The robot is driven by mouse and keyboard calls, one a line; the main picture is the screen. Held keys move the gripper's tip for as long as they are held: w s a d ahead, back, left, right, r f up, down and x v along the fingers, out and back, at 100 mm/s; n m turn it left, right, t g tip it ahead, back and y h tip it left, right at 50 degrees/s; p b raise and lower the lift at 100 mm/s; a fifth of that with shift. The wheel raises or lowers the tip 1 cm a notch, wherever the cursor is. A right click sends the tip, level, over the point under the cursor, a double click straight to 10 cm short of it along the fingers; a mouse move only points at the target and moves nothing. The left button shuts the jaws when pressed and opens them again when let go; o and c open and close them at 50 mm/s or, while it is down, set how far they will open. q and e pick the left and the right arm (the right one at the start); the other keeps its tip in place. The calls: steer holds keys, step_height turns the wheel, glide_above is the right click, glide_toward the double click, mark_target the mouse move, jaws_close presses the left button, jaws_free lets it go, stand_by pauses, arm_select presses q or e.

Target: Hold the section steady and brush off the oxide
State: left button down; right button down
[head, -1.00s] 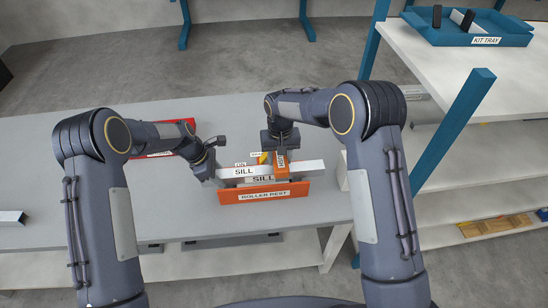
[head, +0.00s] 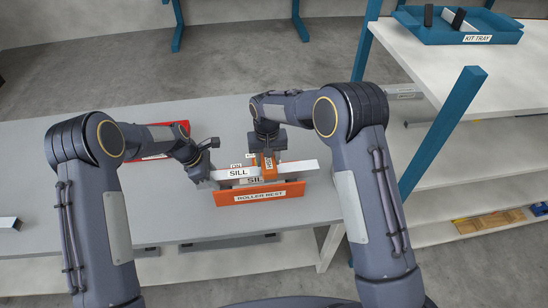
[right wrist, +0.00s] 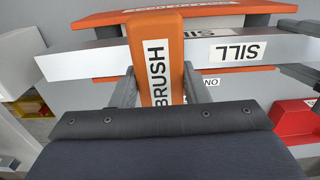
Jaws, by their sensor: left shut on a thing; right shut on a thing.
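The sill section (head: 298,168), a long pale bar labelled SILL, lies across the orange roller rest (head: 225,198). It also shows in the right wrist view (right wrist: 85,62). My left gripper (head: 208,173) is shut on the bar's left end. My right gripper (head: 268,152) is shut on the orange brush (head: 270,174), which stands over the middle of the bar. In the right wrist view the brush (right wrist: 155,50) crosses the bar between my right fingers. Its bristles are hidden, so contact with the bar cannot be told.
A red tray (head: 160,157) lies behind my left forearm. A short metal piece (head: 9,223) is at the table's left. A blue kit tray (head: 462,27) stands on the right shelf, with a blue post (head: 440,130) at its front.

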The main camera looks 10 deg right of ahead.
arm_select(q)
steer(key=shift+s+d+f, duration=0.2)
steer(key=shift+s+f, duration=0.05)
steer(key=shift+f, duration=0.05)
arm_select(e)
steer(key=shift+s+a+f, duration=0.15)
steer(key=shift+s+f, duration=0.05)
steer(key=shift+f, duration=0.2)
steer(key=shift+w+r, duration=0.1)
steer(key=shift+r, duration=0.45)
arm_select(q)
steer(key=shift+a, duration=0.15)
arm_select(e)
steer(key=shift+r, duration=2.6)
steer(key=shift+w+r, duration=0.1)
steer(key=shift+r, duration=1.45)
